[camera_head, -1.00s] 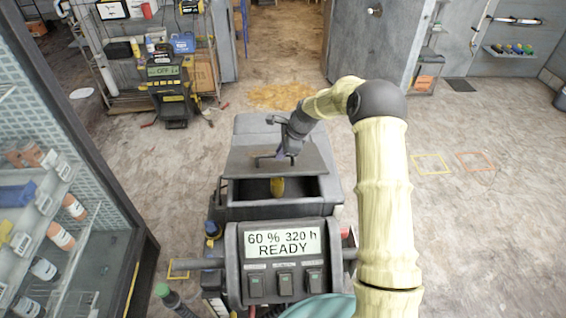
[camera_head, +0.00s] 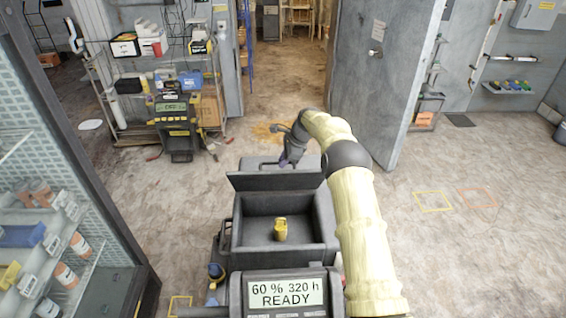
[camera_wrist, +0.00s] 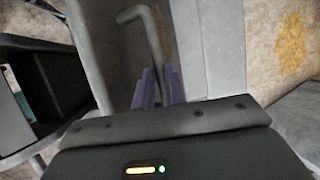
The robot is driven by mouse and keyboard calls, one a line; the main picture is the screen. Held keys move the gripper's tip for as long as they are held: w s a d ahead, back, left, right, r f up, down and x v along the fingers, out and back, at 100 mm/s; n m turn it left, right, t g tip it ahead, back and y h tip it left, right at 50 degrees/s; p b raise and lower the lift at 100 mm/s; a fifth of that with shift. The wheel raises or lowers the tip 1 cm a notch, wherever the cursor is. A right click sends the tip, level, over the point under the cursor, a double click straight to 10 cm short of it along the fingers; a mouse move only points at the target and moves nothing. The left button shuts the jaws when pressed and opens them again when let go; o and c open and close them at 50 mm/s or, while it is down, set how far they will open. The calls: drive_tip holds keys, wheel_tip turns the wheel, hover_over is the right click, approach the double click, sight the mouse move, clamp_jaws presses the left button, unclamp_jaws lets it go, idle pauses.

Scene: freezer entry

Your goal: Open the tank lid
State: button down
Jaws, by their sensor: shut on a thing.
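The tank (camera_head: 240,222) is a dark grey box with an open top, in front of me in the head view. Its lid (camera_head: 250,182) is tilted up at the far side of the opening. A yellow object (camera_head: 281,228) stands inside the tank. My gripper (camera_head: 289,160) is at the lid's upper edge, shut on the lid handle. In the wrist view, the purple fingertips (camera_wrist: 158,88) are closed at the grey bent handle (camera_wrist: 152,32). The exact contact is partly hidden by the gripper body.
A display panel (camera_head: 287,293) reading "60 % 320 h READY" is at the near side. A glass-fronted cabinet (camera_head: 75,235) stands at the left. A shelf rack (camera_head: 160,85) and an upright metal door (camera_head: 380,80) are farther back.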

drive_tip(key=shift+w+d+f, duration=0.2)
drive_tip(key=shift+w+f, duration=0.1)
drive_tip(key=shift+f, duration=0.1)
drive_tip(key=c, duration=1.7)
unclamp_jaws()
drive_tip(key=shift+f, duration=0.1)
drive_tip(key=shift+o, duration=1.2)
drive_tip(key=shift+w+a+f, duration=0.1)
drive_tip(key=shift+w+f, duration=0.1)
drive_tip(key=shift+w, duration=0.4)
drive_tip(key=shift+s+r, duration=0.35)
drive_tip(key=shift+r, duration=0.15)
drive_tip(key=b+v, duration=0.4)
drive_tip(key=v, duration=1.2)
drive_tip(key=shift+d+r, duration=0.3)
drive_tip(key=shift+r, duration=0.05)
